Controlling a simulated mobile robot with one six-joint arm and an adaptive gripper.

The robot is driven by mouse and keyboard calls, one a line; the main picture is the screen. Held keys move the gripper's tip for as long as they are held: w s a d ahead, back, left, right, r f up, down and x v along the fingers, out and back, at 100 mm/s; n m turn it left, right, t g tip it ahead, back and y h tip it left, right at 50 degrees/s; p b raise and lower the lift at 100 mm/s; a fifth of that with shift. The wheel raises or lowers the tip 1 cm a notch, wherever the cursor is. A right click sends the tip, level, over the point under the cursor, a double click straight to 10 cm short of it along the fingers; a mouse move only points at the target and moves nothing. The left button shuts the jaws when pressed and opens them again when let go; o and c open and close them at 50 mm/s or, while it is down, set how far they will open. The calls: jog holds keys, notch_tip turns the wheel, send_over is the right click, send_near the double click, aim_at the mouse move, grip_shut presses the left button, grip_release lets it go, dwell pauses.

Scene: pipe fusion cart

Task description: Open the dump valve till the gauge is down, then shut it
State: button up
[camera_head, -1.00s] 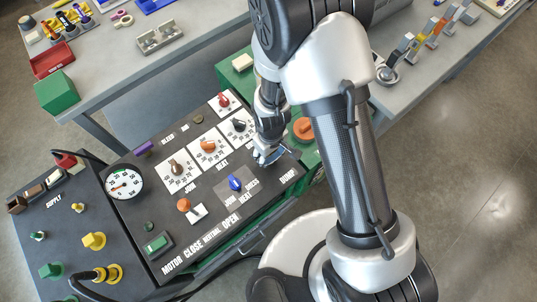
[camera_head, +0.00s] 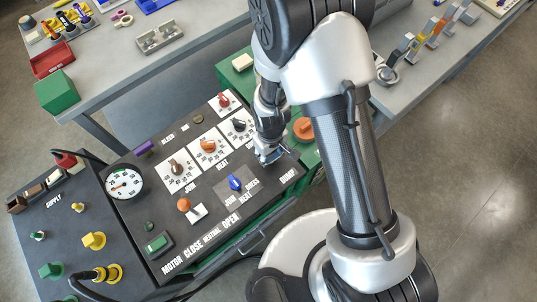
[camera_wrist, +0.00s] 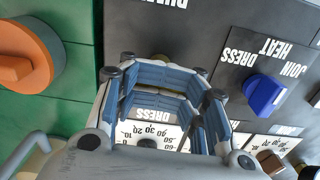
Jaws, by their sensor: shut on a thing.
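The pressure gauge (camera_head: 124,184) is a round white dial on the left of the black panel. Its red needle points to the left side of the dial; I cannot read the value. My gripper (camera_head: 270,157) is low over the panel's right side, beside the white dump label (camera_head: 288,177). In the wrist view, my gripper's blue-padded fingers (camera_wrist: 160,88) are closed in on something.
A blue selector knob (camera_head: 235,183) sits left of my gripper. Black (camera_head: 239,125), orange (camera_head: 208,146) and brown (camera_head: 177,168) dial knobs stand behind and left. A large orange knob (camera_head: 303,129) on green is close on the right. A handle bar (camera_head: 250,243) runs along the front.

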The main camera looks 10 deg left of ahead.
jog(key=shift+s+d+f+m, duration=0.1)
jog(key=shift+m, duration=0.5)
jog(key=shift+d+f+m, duration=0.1)
jog(key=shift+m, duration=0.5)
jog(key=shift+m+b, duration=0.35)
jog(key=shift+m, duration=1.15)
jog(key=m, duration=0.3)
